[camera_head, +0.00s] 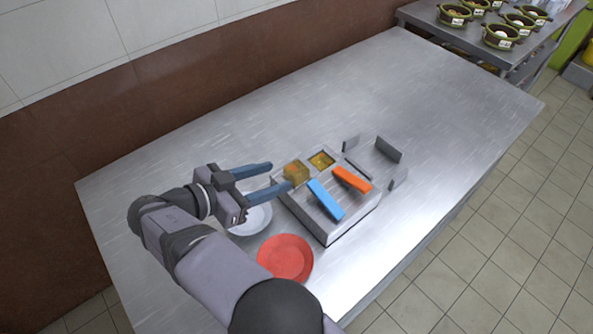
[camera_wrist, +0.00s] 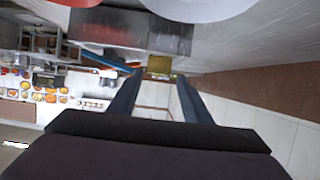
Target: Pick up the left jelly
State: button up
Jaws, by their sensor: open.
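The left jelly (camera_head: 296,172) is a translucent yellow-orange block at the left rear corner of a grey metal box (camera_head: 325,228). A second jelly (camera_head: 322,160) sits in a square recess to its right. My gripper (camera_head: 281,176) comes from the left with its two blue-grey fingers open, tips close to the left jelly. In the wrist view a yellow block (camera_wrist: 160,65) shows ahead, between the open fingertips (camera_wrist: 159,76); whether they touch it cannot be told.
A blue bar (camera_head: 326,200) and an orange bar (camera_head: 352,179) lie on the box. A white plate (camera_head: 250,222) and a red plate (camera_head: 285,258) are in front of it. Grey upright plates (camera_head: 389,150) stand to the right. The steel table (camera_head: 400,90) is clear at the back.

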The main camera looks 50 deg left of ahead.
aim_at(291, 172)
jog(key=shift+p+x, duration=1.1)
jog(key=shift+x, duration=1.3)
jog(key=shift+w+d+f, duration=0.1)
jog(key=shift+w+f, duration=0.05)
jog(key=shift+w, duration=0.4)
jog(key=shift+c, duration=0.4)
jog(key=c, duration=0.8)
